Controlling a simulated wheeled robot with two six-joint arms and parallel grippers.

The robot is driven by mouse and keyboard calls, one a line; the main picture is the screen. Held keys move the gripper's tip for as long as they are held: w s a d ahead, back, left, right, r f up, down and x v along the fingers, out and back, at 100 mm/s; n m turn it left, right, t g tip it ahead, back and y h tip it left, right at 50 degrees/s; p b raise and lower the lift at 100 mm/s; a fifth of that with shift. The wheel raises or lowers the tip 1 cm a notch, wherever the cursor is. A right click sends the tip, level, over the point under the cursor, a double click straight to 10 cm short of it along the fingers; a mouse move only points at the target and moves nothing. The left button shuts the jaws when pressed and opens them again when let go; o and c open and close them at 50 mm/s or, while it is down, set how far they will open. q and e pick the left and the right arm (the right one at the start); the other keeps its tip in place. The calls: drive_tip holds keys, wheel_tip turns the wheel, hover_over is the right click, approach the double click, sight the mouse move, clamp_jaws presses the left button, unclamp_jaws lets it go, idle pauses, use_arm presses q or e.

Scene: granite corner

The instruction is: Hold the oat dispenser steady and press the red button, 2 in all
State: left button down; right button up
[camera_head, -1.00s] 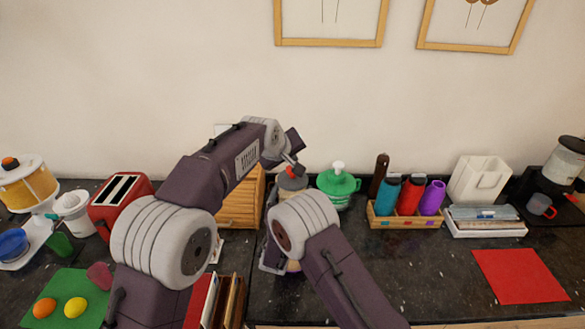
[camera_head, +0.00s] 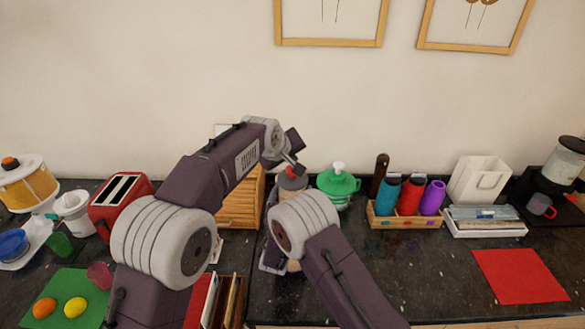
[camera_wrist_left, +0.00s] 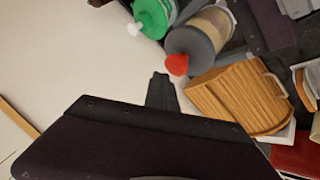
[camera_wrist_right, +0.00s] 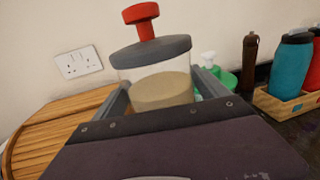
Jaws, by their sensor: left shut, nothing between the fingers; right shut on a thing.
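The oat dispenser is a clear jar of oats (camera_wrist_right: 160,90) with a grey lid and a red button (camera_wrist_right: 141,13) on a stem above it. In the left wrist view the jar (camera_wrist_left: 213,25) and red button (camera_wrist_left: 177,65) show too. In the head view its grey lid (camera_head: 291,182) shows behind my right arm, which hides most of the jar. My right gripper (camera_wrist_right: 163,92) is shut on the jar, one finger on each side. My left gripper (camera_wrist_left: 161,90) is shut and empty, its tips close to the button; contact cannot be told. It also shows in the head view (camera_head: 296,168), above the lid.
A green dispenser (camera_head: 338,184) with a white pump stands right of the jar, and a wooden bread box (camera_head: 240,205) stands left. Farther right is a box of bottles (camera_head: 405,221). A red mat (camera_head: 520,276) lies bare at the front right. A toaster (camera_head: 118,203) stands left.

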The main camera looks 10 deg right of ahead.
use_arm(q)
drive_tip(key=shift+f, duration=0.1)
idle(0.6)
drive_tip(key=shift+w+f, duration=0.1)
drive_tip(key=shift+f, duration=0.25)
drive_tip(key=shift+f, duration=1.2)
idle(0.9)
drive_tip(key=shift+r, duration=1.55)
drive_tip(key=shift+r, duration=2.55)
